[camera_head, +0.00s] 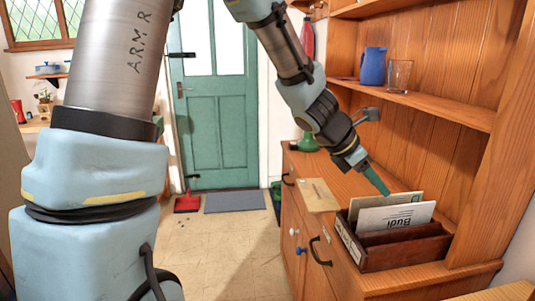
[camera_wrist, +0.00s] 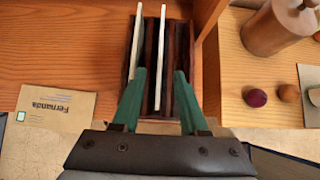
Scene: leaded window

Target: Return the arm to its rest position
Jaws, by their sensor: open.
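My gripper (camera_head: 378,181) is at the end of my raised arm, over the wooden counter and just above the back of a dark wooden letter rack (camera_head: 408,254). In the wrist view its green fingers (camera_wrist: 160,74) are spread apart. A pale envelope (camera_wrist: 160,50) standing in the rack shows between them; neither finger visibly presses on it. That rack holds two upright envelopes; the front one (camera_head: 395,217) reads "Budi" and a second (camera_head: 388,201) stands behind it. My upper arm fills the left of the head view.
An envelope (camera_wrist: 57,105) marked "Fernanda" lies flat beside the rack. A shelf above holds a blue jug (camera_head: 373,67) and a glass (camera_head: 399,75). A wooden mill (camera_wrist: 278,28) and round items lie right of the rack in the wrist view.

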